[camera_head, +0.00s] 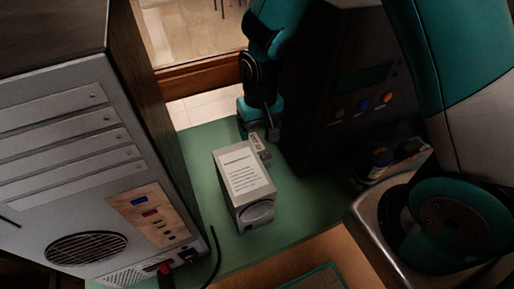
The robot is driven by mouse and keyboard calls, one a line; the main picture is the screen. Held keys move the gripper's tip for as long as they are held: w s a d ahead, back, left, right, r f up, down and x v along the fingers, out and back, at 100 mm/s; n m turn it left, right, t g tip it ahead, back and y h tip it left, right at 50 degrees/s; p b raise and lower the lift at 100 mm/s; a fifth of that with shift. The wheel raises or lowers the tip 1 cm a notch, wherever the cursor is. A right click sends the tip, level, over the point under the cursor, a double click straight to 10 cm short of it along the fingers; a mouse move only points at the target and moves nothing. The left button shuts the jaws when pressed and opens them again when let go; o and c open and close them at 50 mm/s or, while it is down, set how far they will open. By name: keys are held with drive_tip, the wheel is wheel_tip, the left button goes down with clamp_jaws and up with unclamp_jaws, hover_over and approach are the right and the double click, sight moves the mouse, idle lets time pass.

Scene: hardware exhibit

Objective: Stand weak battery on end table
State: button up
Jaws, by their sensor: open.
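I cannot clearly make out a weak battery or the end table. A small dark and blue item (379,160) sits at the right, beside the black device; it is too small to tell whether it is a battery. A grey box with a white printed label (247,172) stands on a green surface (300,212). My gripper (258,136) is just behind the box, pointing down, with its jaws open. A small pale labelled piece (256,143) shows at the fingers; I cannot tell if it touches them.
A large grey computer-like cabinet (95,165) fills the left. A black device with coloured knobs (355,85) stands behind at the right. A black cable (213,255) runs near the front. Green surface is clear right of the box. A window (190,35) is behind.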

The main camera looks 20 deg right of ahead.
sight(258, 146)
drive_tip(key=f, duration=0.2)
drive_tip(key=f+p, duration=0.1)
drive_tip(key=f, duration=0.4)
drive_tip(key=shift+w+a+f, duration=0.1)
drive_tip(key=shift+w+a, duration=0.05)
drive_tip(key=shift+w, duration=0.1)
clamp_jaws()
